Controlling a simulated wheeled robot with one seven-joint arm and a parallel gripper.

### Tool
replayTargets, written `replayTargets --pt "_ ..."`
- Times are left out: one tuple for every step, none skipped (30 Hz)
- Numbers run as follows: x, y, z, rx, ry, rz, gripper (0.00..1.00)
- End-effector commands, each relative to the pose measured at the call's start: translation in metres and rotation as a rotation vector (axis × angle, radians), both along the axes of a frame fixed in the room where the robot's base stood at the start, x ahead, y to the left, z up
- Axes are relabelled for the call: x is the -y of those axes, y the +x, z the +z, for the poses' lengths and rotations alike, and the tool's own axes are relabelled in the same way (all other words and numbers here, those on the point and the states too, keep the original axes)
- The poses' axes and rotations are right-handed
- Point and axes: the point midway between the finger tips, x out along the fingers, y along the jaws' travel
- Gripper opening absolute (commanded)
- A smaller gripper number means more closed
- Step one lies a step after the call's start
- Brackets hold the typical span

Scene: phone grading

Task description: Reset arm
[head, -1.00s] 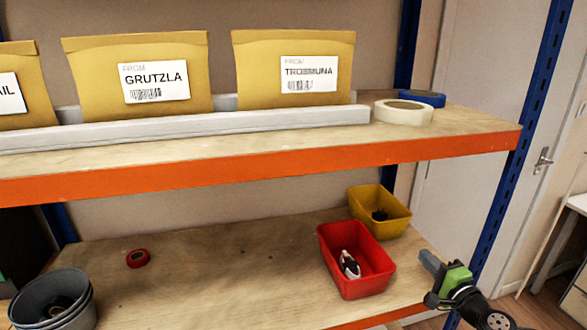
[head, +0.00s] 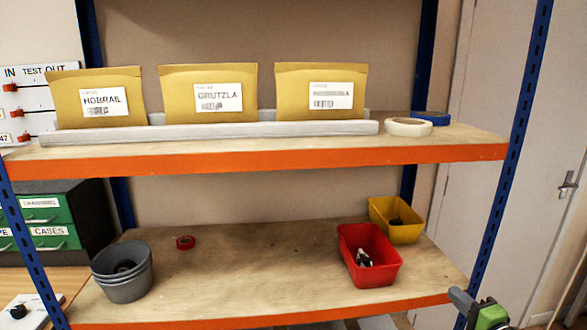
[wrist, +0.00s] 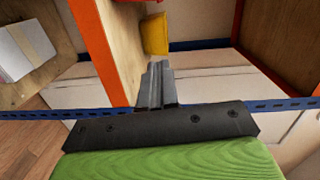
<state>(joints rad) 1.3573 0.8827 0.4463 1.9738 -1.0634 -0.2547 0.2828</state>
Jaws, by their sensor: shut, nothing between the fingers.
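My gripper (head: 463,299) is at the lower right corner of the head view, in front of the shelf unit's right end. Its grey fingers and green body show there, partly cut off by the frame's edge. In the wrist view the fingers (wrist: 156,84) are together with nothing between them. The blue upright (wrist: 220,109) of the shelf unit crosses behind them in that view. No object touches the fingers as far as I can see.
The upper shelf (head: 260,154) holds yellow envelopes behind a pale rail (head: 210,131), plus tape rolls (head: 408,127). The lower shelf (head: 240,275) holds grey pots (head: 123,285), red tape (head: 185,242), a red bin (head: 370,275) and a yellow bin (head: 398,236). Its middle is clear.

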Motion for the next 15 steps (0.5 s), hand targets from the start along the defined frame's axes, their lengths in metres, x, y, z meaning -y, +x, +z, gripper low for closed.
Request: replayTargets --pt "-0.01 0.003 0.002 -0.017 -0.024 0.027 0.0" --pt "-0.017 0.005 0.002 -0.029 -0.04 0.044 0.0" --pt "-0.024 0.007 0.003 -0.044 -0.06 0.064 0.0" --pt "-0.031 0.008 0.003 -0.058 -0.078 0.083 0.0" --pt "-0.038 0.009 0.003 -0.072 -0.097 0.101 0.0" --pt "-0.048 0.011 0.004 -0.092 -0.125 0.129 0.0" --pt "-0.056 0.012 0.004 -0.11 -0.147 0.15 0.0" --pt "-0.066 0.013 0.005 -0.128 -0.174 0.176 0.0" --pt "-0.079 0.013 0.006 -0.155 -0.212 0.211 0.0" --pt "-0.089 0.013 0.006 -0.176 -0.243 0.239 0.0" --pt "-0.099 0.013 0.007 -0.198 -0.277 0.267 0.0" --pt "-0.114 0.011 0.007 -0.229 -0.323 0.307 0.0" --pt "-0.125 0.01 0.008 -0.252 -0.359 0.337 0.0" --pt "-0.135 0.008 0.009 -0.277 -0.398 0.365 0.0" --pt "-0.151 0.003 0.01 -0.311 -0.454 0.407 0.0"
